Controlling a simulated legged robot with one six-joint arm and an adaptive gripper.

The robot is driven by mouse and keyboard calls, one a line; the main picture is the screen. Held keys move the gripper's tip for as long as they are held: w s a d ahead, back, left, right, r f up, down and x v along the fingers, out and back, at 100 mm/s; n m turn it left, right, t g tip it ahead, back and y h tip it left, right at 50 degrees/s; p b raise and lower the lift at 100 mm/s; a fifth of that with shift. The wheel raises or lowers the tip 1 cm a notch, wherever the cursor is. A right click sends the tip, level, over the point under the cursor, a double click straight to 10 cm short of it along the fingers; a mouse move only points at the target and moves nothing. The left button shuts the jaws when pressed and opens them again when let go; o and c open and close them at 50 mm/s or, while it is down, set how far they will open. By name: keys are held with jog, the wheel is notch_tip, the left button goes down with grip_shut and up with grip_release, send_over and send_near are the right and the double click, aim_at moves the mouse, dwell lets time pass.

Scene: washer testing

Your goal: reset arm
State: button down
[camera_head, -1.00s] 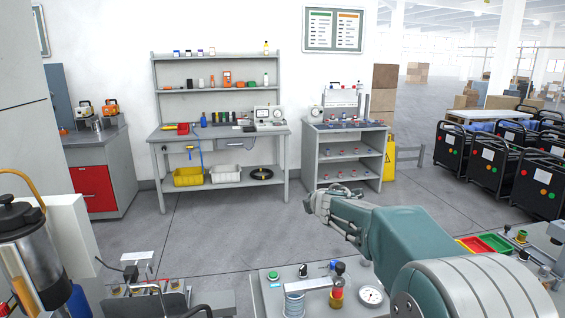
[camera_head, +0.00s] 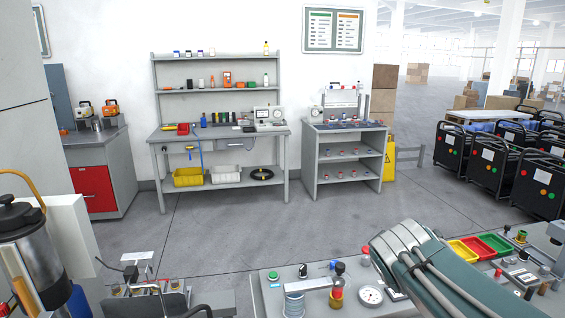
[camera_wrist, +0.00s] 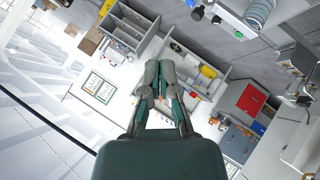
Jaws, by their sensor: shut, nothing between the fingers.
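My gripper shows in the wrist view (camera_wrist: 159,80). Its two fingers reach forward with their tips close together, shut and empty. The wrist view is strongly tilted and looks out over the room, with the shelves and benches far beyond the fingers. In the head view my teal arm rises from the lower right above the near bench. The gripper's fingers cannot be made out there.
The near bench (camera_head: 268,300) carries a round gauge (camera_head: 370,295), a green button and small parts. Yellow, red and green trays (camera_head: 480,245) lie right of my arm. A metal canister (camera_head: 30,250) stands at left. The middle floor (camera_head: 240,225) is clear.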

jog(key=s+a+f+m+g+y, duration=0.1)
jog(key=s+a+f+m+g, duration=0.1)
jog(key=s, duration=0.7)
jog(key=s+a+f+m+g+y, duration=0.1)
jog(key=s+f+m, duration=0.3)
jog(key=s, duration=0.5)
notch_tip(320, 180, down, 2)
jog(key=shift+a+f+g+y, duration=0.15)
jog(key=shift+a+g+y, duration=0.2)
jog(key=shift+g+y, duration=0.25)
